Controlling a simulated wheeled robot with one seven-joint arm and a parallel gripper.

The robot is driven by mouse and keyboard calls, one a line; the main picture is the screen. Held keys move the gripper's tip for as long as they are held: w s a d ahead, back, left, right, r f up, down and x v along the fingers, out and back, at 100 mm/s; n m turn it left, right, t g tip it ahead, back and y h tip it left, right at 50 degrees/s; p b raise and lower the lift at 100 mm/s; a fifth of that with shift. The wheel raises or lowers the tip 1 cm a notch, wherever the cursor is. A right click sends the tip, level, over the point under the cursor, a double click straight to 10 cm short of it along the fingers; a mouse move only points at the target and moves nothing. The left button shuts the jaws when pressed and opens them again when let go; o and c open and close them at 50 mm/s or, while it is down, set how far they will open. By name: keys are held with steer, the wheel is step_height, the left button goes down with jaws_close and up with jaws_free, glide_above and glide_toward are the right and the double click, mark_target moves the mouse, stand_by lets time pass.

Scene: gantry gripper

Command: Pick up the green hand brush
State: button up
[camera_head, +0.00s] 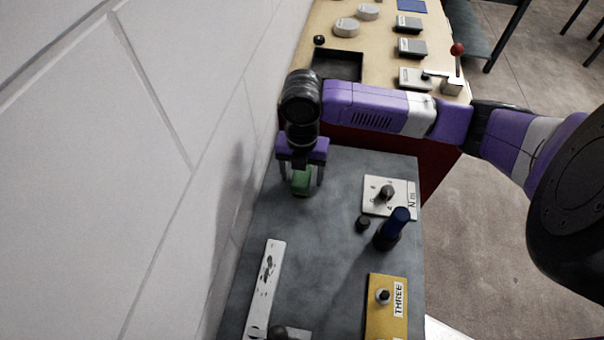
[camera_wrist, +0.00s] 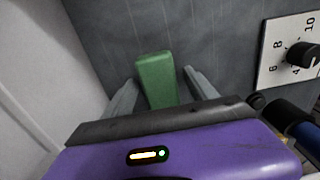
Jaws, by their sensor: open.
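The green hand brush (camera_head: 301,182) is on the grey tabletop (camera_head: 345,255), close to the white wall. In the head view its upper part is hidden by my gripper (camera_head: 302,178). In the wrist view the green brush (camera_wrist: 156,78) stands out between the two grey fingers of my gripper (camera_wrist: 160,85). The fingers are open, one on each side of it, with a gap visible on both sides. I cannot tell how far the fingers reach down along it.
Right of the brush are a white dial plate (camera_head: 372,205), a small black knob (camera_head: 362,223) and a blue-topped cylinder (camera_head: 398,222). A yellow box (camera_head: 386,320) and a white strip (camera_head: 262,290) lie nearer. The wall (camera_head: 120,190) is close on the left.

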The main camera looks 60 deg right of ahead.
jaws_close()
stand_by(0.3)
step_height(320, 180, up, 20)
steer(key=b, duration=0.1)
steer(key=shift+b, duration=0.35)
